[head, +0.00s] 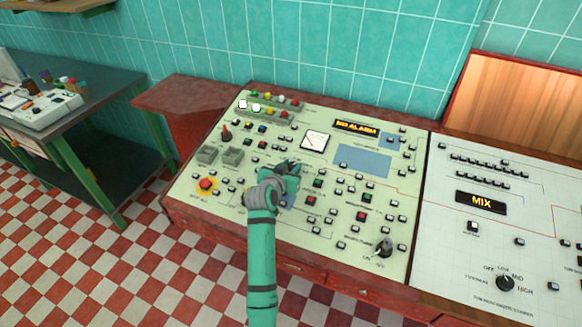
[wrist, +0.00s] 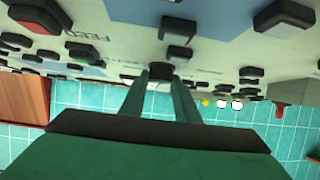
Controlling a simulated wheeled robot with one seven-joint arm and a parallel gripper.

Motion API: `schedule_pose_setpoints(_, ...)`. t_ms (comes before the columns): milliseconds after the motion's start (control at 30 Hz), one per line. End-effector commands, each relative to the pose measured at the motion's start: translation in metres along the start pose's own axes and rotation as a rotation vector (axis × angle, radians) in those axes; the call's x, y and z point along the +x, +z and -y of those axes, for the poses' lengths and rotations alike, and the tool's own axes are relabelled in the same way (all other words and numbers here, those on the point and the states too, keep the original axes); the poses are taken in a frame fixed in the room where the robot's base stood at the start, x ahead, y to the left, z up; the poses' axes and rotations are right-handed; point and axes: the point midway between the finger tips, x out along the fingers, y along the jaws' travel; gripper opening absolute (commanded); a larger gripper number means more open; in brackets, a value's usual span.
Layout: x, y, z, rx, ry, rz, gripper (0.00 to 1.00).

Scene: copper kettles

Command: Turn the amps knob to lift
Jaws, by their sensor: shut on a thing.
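A black rotary knob (head: 384,247) with a pale pointer sits at the front right of the cream control panel (head: 250,228). Small lettering beside it seems to include "LIFT", but I cannot read it surely. My gripper (head: 290,167) is over the panel's middle, well to the left of and behind this knob. In the wrist view my gripper's fingers (wrist: 160,78) are close together on a small dark button-like piece (wrist: 160,68). My wrist hides this contact in the head view.
Several buttons cover the panel, with a red lever (head: 226,132) and a red push button (head: 205,184) at left. A white panel (head: 465,265) at right has another knob (head: 505,283) marked OFF, LOW, MID, HIGH. A green-legged table (head: 105,95) stands left.

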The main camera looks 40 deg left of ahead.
Motion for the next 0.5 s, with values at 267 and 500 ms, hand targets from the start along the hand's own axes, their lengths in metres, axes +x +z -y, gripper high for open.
schedule_pose_setpoints(267, 0.0004, -0.0004, -0.005, -0.06, -0.089, 0.0, 0.06)
schedule_pose_setpoints(500, 0.0015, -0.0008, -0.0095, -0.168, -0.249, 0.003, 0.06)
